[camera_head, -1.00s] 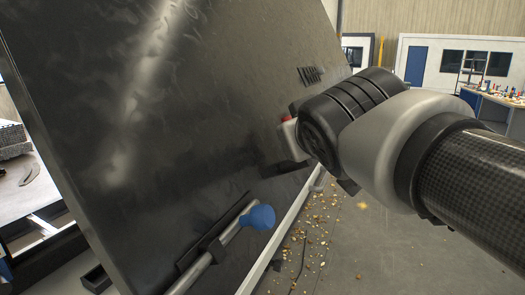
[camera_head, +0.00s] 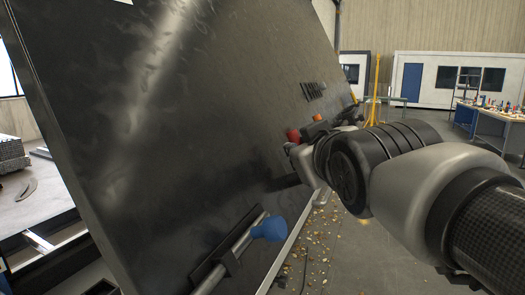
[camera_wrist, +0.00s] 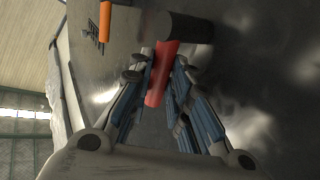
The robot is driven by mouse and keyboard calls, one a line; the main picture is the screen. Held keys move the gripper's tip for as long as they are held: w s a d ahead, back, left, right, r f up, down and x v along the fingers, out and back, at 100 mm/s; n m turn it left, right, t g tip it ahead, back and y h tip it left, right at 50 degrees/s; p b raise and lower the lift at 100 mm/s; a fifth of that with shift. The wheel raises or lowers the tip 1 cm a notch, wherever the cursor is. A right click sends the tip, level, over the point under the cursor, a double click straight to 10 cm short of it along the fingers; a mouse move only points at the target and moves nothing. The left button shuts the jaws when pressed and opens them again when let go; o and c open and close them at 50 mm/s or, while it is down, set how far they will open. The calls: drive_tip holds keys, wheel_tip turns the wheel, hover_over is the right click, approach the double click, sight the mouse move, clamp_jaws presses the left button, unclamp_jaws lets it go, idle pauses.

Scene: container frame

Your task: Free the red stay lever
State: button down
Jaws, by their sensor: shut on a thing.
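The red stay lever shows in the wrist view (camera_wrist: 161,73) as a red bar between my fingers, beside the dark panel. My gripper (camera_wrist: 160,78) is shut on it, with a finger on each side. In the head view the lever's rounded red end (camera_head: 293,135) sticks out above the gripper, near the panel's right edge. My wrist hides the rest of the lever and most of the fingers there.
The large dark tilted panel (camera_head: 190,140) fills the left side. A blue-ended bar (camera_head: 268,229) sits low on it. An orange part (camera_head: 317,117) lies beyond the red end and shows in the wrist view (camera_wrist: 105,20). Floor debris (camera_head: 320,240) lies right of the panel.

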drive_tip(key=c, duration=1.5)
unclamp_jaws()
drive_tip(key=shift+s, duration=0.15)
drive_tip(key=v, duration=1.1)
drive_tip(key=shift+s+r, duration=0.2)
drive_tip(key=shift+s, duration=0.15)
drive_tip(key=s+d+f+m+g, duration=0.1)
drive_tip(key=s+f+m+g, duration=0.1)
drive_tip(key=f, duration=0.9)
drive_tip(key=s+d+f+m+g, duration=0.1)
drive_tip(key=s+f+g, duration=0.4)
drive_tip(key=f, duration=0.5)
drive_tip(key=s+d+f+m+g+h, duration=0.1)
drive_tip(key=s+f+m+g, duration=0.1)
drive_tip(key=s+f, duration=0.5)
drive_tip(key=shift+d+f+m+g, duration=0.15)
drive_tip(key=shift+f+g, duration=0.25)
drive_tip(key=shift+f, duration=0.8)
drive_tip(key=shift+d+f+m+g, duration=0.2)
drive_tip(key=shift+f+g, duration=0.2)
drive_tip(key=shift+f, duration=0.75)
